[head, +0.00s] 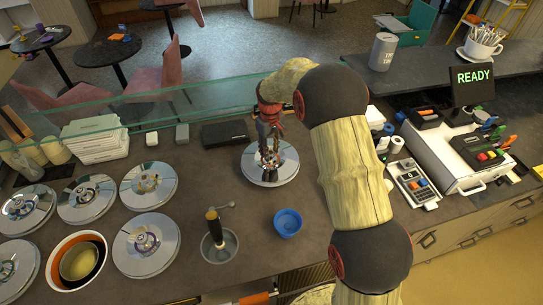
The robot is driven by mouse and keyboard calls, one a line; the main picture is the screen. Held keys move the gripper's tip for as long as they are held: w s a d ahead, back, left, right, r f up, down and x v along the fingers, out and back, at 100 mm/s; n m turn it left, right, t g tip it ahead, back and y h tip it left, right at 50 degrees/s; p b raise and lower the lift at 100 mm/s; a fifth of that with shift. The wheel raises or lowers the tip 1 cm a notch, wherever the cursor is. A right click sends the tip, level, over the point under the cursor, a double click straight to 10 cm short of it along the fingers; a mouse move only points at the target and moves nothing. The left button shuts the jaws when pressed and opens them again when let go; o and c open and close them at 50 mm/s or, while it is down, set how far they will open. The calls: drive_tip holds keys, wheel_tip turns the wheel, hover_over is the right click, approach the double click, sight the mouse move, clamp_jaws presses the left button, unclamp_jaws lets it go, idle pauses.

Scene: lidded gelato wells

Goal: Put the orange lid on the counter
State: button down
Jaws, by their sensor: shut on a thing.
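A round silvery lid (287,170) is at the middle of the dark counter (190,190). My gripper (270,162) comes down over its centre and is shut on its handle, which the fingers mostly hide. I cannot make out any orange on this lid, nor whether it touches the surface below. Several similar silvery lids are at the left, such as one upper lid (148,197) and one lower lid (150,262). Their knob colours are too small to tell.
A blue bowl (288,223) and a metal cup with a dark-handled tool (219,248) stand in front. A black flat box (225,134) and a glass guard (215,98) lie behind. A button panel (412,184) is at right.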

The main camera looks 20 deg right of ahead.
sight(272, 151)
drive_tip(key=shift+w+d+f, duration=0.1)
drive_tip(key=shift+d+f, duration=0.1)
drive_tip(key=shift+w+d+f, duration=0.15)
drive_tip(key=shift+f, duration=1.6)
drive_tip(key=shift+f, duration=0.2)
drive_tip(key=c, duration=1.4)
unclamp_jaws()
